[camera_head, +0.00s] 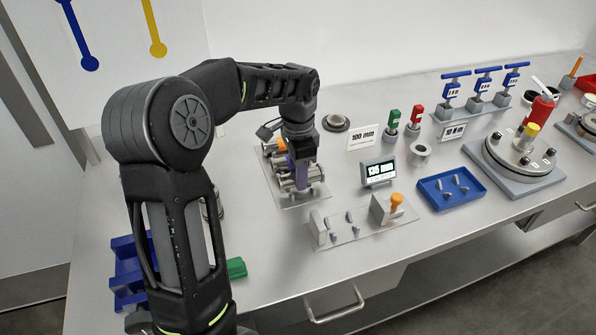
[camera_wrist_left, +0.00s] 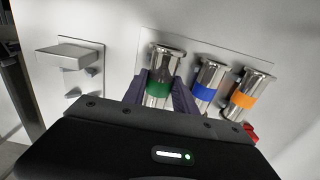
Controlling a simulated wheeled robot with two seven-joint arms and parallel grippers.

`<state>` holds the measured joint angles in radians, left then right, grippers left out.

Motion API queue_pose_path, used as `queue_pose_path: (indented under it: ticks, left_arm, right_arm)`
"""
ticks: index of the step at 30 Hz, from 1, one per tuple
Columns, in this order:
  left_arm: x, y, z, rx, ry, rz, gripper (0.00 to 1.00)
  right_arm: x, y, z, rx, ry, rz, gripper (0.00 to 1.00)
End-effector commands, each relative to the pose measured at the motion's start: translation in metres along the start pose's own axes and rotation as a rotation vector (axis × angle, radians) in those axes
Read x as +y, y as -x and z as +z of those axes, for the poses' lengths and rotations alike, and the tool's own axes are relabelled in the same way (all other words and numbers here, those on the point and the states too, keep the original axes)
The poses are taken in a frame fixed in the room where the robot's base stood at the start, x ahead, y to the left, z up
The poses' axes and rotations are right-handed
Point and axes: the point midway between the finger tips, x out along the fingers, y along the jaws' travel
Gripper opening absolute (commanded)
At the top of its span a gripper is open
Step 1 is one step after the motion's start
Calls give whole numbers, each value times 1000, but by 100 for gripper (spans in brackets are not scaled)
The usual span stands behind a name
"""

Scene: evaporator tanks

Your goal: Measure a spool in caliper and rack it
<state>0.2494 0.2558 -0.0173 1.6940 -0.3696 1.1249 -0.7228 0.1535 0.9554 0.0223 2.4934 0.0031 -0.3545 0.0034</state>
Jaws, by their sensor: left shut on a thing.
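My left gripper (camera_head: 300,178) is over a plate of metal spools in the head view. In the left wrist view its purple fingers (camera_wrist_left: 160,92) are shut on a green-banded spool (camera_wrist_left: 159,87), one on each side. A blue-banded spool (camera_wrist_left: 207,82) and an orange-banded spool (camera_wrist_left: 249,95) stand to its right in a row on the rack plate (camera_head: 310,199). The caliper (camera_head: 390,208), with an orange knob, is on a base to the front right, its jaws apart. Its display (camera_head: 380,172) seems to read 136 mm. My right gripper is not in view.
A "100 mm" sign (camera_head: 363,136) stands behind. A blue tray (camera_head: 451,190) with small parts, a flanged tank lid (camera_head: 515,158) and blue T-handled tools (camera_head: 484,83) are to the right. Blue bins (camera_head: 128,270) and a green block (camera_head: 236,267) are near my arm.

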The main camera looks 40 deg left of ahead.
Motion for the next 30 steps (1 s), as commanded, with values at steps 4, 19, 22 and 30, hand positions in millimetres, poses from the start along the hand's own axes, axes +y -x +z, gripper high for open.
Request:
queue_pose_path:
  ticks: [4, 19, 22, 30]
  left_arm:
    - [0, -11, 0, 0, 0, 0, 0]
    - [0, -15, 0, 1, 0, -1, 0]
    - [0, -15, 0, 1, 0, -1, 0]
    - [0, -15, 0, 1, 0, 0, 50]
  right_arm:
    - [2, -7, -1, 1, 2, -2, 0]
    - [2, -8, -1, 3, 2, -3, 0]
    - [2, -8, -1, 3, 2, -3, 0]
    - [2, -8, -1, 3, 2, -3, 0]
